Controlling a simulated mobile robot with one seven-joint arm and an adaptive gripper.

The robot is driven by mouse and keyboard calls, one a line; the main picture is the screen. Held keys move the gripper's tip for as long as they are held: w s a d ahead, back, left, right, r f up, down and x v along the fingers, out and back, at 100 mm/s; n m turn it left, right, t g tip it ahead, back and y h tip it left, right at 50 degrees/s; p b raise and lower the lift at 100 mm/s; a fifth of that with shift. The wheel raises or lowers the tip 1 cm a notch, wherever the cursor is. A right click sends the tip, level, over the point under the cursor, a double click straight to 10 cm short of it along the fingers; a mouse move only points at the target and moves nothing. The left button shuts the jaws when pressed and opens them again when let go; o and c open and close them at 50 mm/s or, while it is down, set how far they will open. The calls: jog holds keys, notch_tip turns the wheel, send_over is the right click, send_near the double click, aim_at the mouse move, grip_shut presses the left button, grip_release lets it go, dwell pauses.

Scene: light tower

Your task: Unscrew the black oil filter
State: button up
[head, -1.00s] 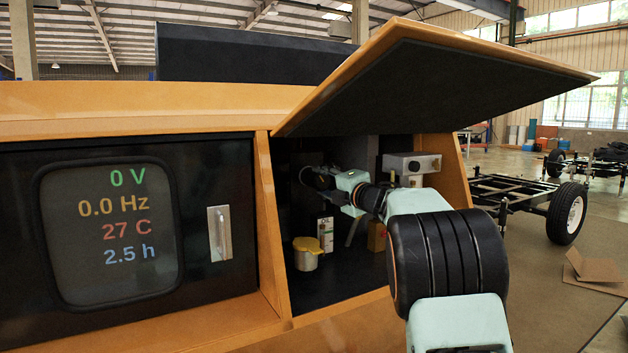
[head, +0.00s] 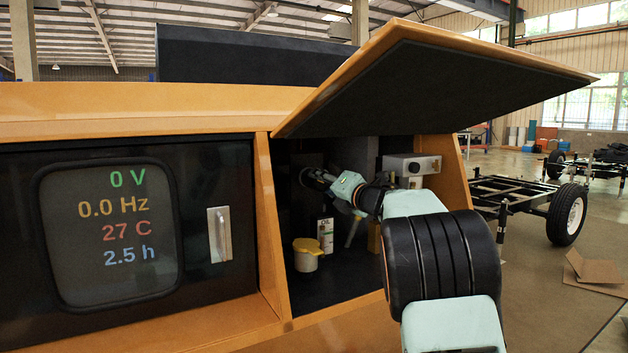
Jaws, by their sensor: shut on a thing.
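My gripper (head: 308,177) is inside the open compartment of the orange light tower, at its upper left part. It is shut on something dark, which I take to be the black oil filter. The filter blends with the dark compartment wall and my gripper covers much of it, so its outline and thread are not clear. My arm reaches in from the right front.
A lid (head: 440,85) is propped open above my arm. A yellow-topped container (head: 307,254) and a white oil bottle (head: 325,235) stand on the compartment floor below my gripper. A grey box (head: 411,165) is at the right. A display panel (head: 112,232) is left.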

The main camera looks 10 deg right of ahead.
jog(key=shift+r, duration=0.1)
jog(key=o, duration=1.3)
jog(key=shift+c, duration=0.2)
jog(key=shift+o, duration=0.6)
